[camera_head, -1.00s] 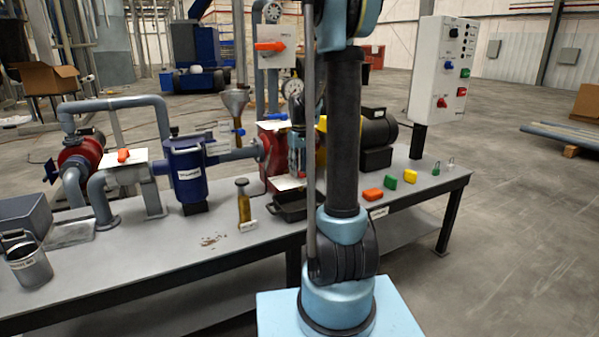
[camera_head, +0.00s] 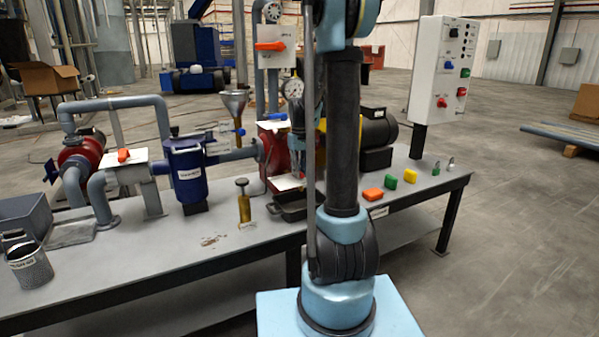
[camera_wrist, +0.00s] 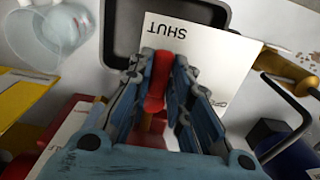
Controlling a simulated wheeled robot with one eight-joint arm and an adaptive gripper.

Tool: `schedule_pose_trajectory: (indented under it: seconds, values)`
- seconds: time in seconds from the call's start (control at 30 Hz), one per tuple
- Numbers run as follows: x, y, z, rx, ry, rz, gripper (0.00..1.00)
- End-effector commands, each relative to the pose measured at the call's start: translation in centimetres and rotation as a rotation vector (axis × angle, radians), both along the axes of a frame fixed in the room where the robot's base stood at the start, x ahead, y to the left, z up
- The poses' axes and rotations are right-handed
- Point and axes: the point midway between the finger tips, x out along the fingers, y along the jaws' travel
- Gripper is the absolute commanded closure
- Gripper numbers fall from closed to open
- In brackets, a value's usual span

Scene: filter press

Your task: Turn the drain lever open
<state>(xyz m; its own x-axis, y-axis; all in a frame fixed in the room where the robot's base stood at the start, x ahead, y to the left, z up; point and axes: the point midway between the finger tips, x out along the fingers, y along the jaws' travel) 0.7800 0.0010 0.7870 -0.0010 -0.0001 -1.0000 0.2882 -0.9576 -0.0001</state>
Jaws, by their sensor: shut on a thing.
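The red drain lever (camera_wrist: 158,84) stands between the two fingers of my gripper (camera_wrist: 160,63) in the wrist view. The fingers touch it from both sides and are shut on it. A white card (camera_wrist: 222,58) with the word SHUT, upside down in the picture, lies just beyond the lever. Part of the red press housing shows below the fingers. In the head view my gripper (camera_head: 298,140) is at the red housing (camera_head: 273,158), partly hidden behind my arm. The lever cannot be made out there.
A black tray (camera_head: 290,211) lies below the housing. A brass plunger-like piece (camera_head: 244,205), a blue strainer (camera_head: 188,172) and a grey perforated bucket (camera_head: 31,268) stand to the left. Coloured tags and padlocks lie at the right. A clear cup (camera_wrist: 62,32) shows in the wrist view.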

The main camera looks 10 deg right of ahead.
Motion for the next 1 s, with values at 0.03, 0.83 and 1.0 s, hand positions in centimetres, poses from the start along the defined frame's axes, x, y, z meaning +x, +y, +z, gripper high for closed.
schedule_pose_trajectory:
  seconds: [0.03, 0.83, 1.0]
  values:
    - [0.0, 0.1, 0.0, 0.000, 0.000, -0.013, 1.00]
    - [0.1, 2.7, 0.0, 0.000, 0.000, -0.665, 1.00]
    - [0.4, 3.3, 0.0, 0.000, 0.000, -0.826, 1.00]
